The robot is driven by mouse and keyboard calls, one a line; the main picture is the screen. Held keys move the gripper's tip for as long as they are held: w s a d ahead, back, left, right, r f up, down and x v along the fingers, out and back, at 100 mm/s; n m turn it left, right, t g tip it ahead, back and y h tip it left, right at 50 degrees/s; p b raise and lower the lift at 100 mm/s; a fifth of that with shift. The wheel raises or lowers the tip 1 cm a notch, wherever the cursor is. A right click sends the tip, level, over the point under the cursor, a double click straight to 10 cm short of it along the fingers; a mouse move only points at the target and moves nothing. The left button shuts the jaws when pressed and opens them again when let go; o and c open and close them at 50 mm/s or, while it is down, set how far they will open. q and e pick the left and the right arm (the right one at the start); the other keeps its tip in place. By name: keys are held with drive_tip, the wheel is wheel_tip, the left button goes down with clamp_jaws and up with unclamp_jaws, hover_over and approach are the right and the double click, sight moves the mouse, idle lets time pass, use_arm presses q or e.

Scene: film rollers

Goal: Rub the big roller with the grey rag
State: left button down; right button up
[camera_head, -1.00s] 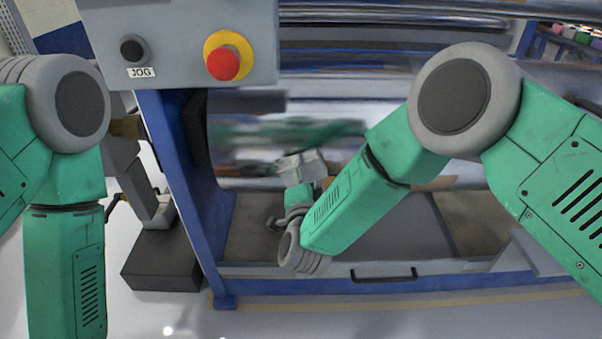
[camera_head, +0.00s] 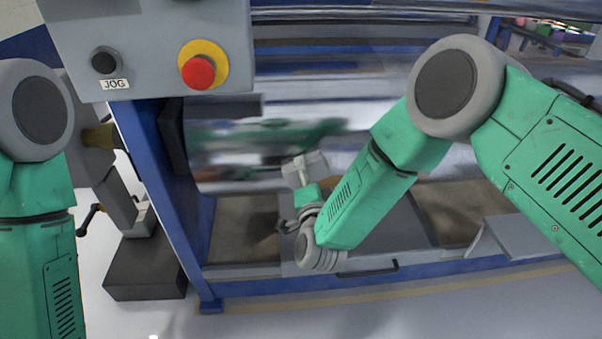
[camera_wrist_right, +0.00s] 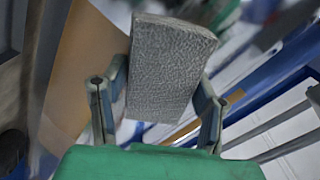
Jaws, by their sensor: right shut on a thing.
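The big roller (camera_head: 385,112) is the wide shiny cylinder across the machine, with blurred reflections on it. The grey rag (camera_wrist_right: 165,68) is a textured grey block in the right wrist view. My right gripper (camera_wrist_right: 163,88) is shut on it, a finger on each side. In the head view my right gripper (camera_head: 304,168) is a small grey shape in front of the roller's lower part. I cannot tell whether the rag touches the roller. My left arm comes in at the left edge; its gripper is out of view.
A grey control box (camera_head: 150,45) with a red emergency button (camera_head: 198,73) and a black JOG knob hangs at upper left. A blue frame post (camera_head: 165,190) stands below it. A grey tray with a black handle (camera_head: 368,270) lies under the roller. Another roller runs above.

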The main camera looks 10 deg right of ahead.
sight(291, 177)
drive_tip(key=shift+d+p, duration=0.4)
drive_tip(key=shift+d, duration=1.55)
drive_tip(key=shift+d+p, duration=0.35)
drive_tip(key=shift+d, duration=1.25)
drive_tip(key=shift+w+a+r+b, duration=0.1)
drive_tip(key=shift+a+b, duration=0.3)
drive_tip(key=shift+a, duration=1.9)
drive_tip(key=shift+a+b, duration=0.5)
drive_tip(key=shift+a, duration=2.6)
drive_tip(key=shift+a+b, duration=0.45)
drive_tip(key=shift+a, duration=1.1)
